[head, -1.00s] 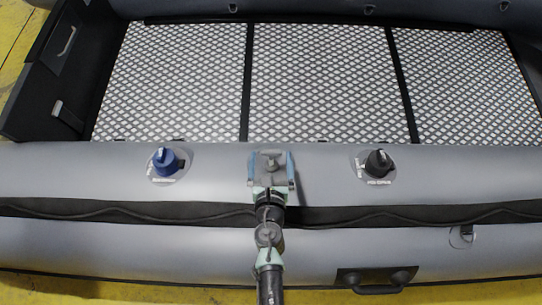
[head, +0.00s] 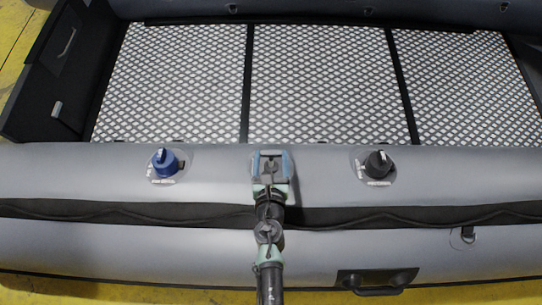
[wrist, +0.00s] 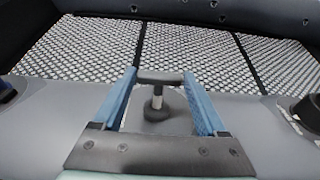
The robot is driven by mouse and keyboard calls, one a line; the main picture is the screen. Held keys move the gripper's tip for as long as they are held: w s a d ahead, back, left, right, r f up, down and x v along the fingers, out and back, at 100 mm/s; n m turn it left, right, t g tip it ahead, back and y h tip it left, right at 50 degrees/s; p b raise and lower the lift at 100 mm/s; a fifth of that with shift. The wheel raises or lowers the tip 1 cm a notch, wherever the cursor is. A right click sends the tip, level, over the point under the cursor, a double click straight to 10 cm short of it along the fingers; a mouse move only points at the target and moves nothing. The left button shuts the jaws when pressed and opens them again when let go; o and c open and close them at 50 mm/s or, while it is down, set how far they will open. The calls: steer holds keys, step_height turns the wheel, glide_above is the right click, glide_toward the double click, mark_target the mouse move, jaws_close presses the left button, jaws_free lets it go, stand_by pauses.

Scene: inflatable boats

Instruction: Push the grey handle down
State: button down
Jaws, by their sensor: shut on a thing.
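The grey handle (wrist: 160,76) is a T-shaped grip on a short light shaft, rising from a round grey base on the boat's near tube. In the wrist view it sits upright between the two blue fingers of my gripper (wrist: 160,81), which is shut on the ends of its crossbar. In the head view my gripper (head: 271,160) is at the middle of the tube, and the handle (head: 270,166) shows only partly between the fingers. A gap of shaft shows under the crossbar.
A blue knob (head: 165,164) stands on the tube to the left and a black knob (head: 378,163) to the right. A patterned floor (head: 320,85) lies beyond. A black carry handle (head: 378,281) is on the near side. The tube around my gripper is otherwise clear.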

mark_target(271, 161)
steer(key=shift+s+f+b, duration=0.15)
steer(key=shift+f+b, duration=0.65)
steer(key=shift+b, duration=0.05)
steer(key=shift+s+f+b, duration=0.15)
steer(key=shift+f+b, duration=0.65)
steer(key=shift+s+r, duration=0.1)
jaws_free()
steer(key=p+v, duration=0.1)
steer(key=v, duration=1.2)
